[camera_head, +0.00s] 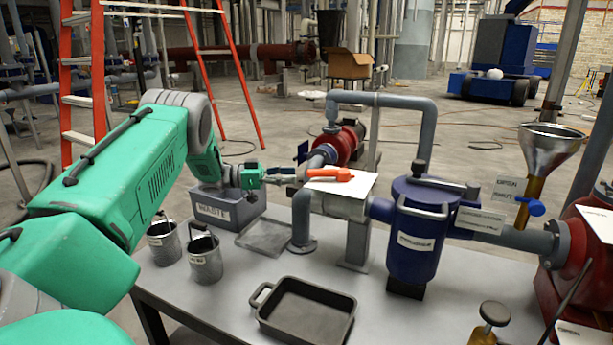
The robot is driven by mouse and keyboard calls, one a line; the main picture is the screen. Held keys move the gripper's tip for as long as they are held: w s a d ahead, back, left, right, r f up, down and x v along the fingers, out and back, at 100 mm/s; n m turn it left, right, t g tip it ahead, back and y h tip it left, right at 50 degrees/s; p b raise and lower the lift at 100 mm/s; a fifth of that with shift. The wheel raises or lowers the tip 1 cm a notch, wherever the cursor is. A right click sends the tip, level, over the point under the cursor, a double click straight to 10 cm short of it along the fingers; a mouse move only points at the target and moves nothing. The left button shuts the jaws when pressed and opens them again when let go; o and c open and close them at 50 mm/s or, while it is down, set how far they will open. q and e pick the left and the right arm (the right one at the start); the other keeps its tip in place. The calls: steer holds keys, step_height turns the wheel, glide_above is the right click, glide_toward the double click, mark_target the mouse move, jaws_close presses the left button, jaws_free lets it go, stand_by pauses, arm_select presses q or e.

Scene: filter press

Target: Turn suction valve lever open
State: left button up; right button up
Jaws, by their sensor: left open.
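My left gripper (291,176) is at the end of the green arm that reaches in from the left. It is open, and its fingertips are close to the left end of an orange lever (331,174). I cannot tell whether they touch it. No readable label shows which one is the suction valve lever. My right gripper is not in view.
A blue filter housing (416,245) stands on the grey table, with a steel funnel (548,148) at its right. A black pan (305,310), two small buckets (205,260), a clear tray (265,238) and a grey WASTE bin (213,211) stand nearby. A grey pipe (425,115) arches behind.

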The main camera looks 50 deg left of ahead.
arm_select(q)
steer(key=shift+s+a, duration=0.25)
steer(key=shift+s, duration=0.1)
